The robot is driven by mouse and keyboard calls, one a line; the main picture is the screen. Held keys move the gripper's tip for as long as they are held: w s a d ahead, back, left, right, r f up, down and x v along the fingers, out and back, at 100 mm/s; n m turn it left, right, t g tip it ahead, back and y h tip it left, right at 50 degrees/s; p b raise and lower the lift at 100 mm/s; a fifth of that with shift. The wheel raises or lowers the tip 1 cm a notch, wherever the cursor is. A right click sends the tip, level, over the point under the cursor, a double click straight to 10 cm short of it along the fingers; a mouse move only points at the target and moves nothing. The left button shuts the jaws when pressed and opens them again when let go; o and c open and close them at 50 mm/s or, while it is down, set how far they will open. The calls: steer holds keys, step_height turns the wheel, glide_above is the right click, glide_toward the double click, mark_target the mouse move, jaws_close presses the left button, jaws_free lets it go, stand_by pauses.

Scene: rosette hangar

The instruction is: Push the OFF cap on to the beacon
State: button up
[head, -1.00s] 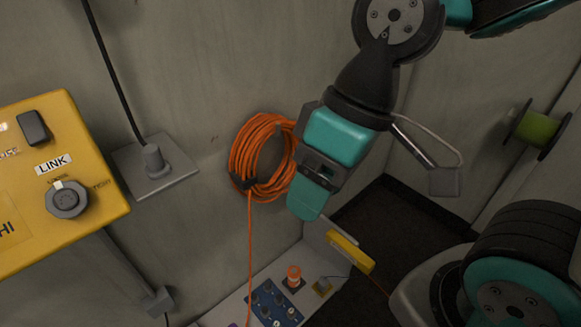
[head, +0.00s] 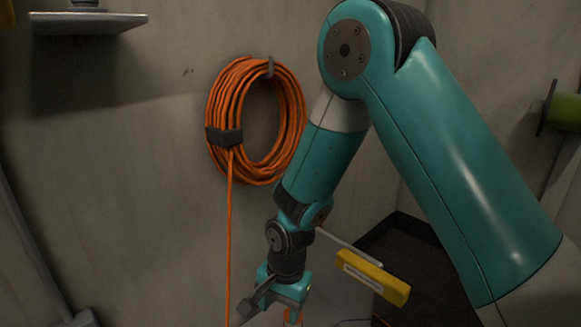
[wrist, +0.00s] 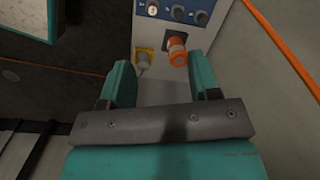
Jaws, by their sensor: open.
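An orange cylinder with a pale band (wrist: 177,50), which looks like the beacon, stands on a dark pad on a pale ledge in the wrist view. Only a sliver shows behind my gripper in the head view. A grey round piece on a yellow square plate (wrist: 144,59) is beside it, to its left. No OFF lettering is readable, so I cannot tell which piece is the cap. My gripper (wrist: 160,65) is open and empty, its fingers apart. In the picture the orange cylinder lies beyond the tips, nearer the right finger. No contact shows.
A yellow labelled bar (head: 372,278) is to the right.

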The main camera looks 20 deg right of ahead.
steer(key=f+m+b, duration=0.1)
steer(key=f+b, duration=0.2)
steer(key=f, duration=0.4)
steer(key=d+f+m+b, duration=0.1)
steer(key=f+m+b, duration=0.1)
steer(key=f, duration=0.5)
steer(key=w+d+f+m+h+b, duration=0.1)
steer(key=f+b, duration=0.2)
steer(key=f, duration=0.4)
steer(key=shift+d+f+b, duration=0.15)
steer(key=shift+d+b, duration=0.1)
steer(key=shift+b, duration=0.15)
step_height(320, 180, down, 7)
steer(key=b, duration=0.6)
steer(key=shift+f, duration=0.2)
steer(key=shift+f+b, duration=0.45)
steer(key=shift+f, duration=0.35)
steer(key=shift+w+p, duration=0.1)
steer(key=shift+p, duration=0.6)
jaws_close()
steer(key=shift+r, duration=0.2)
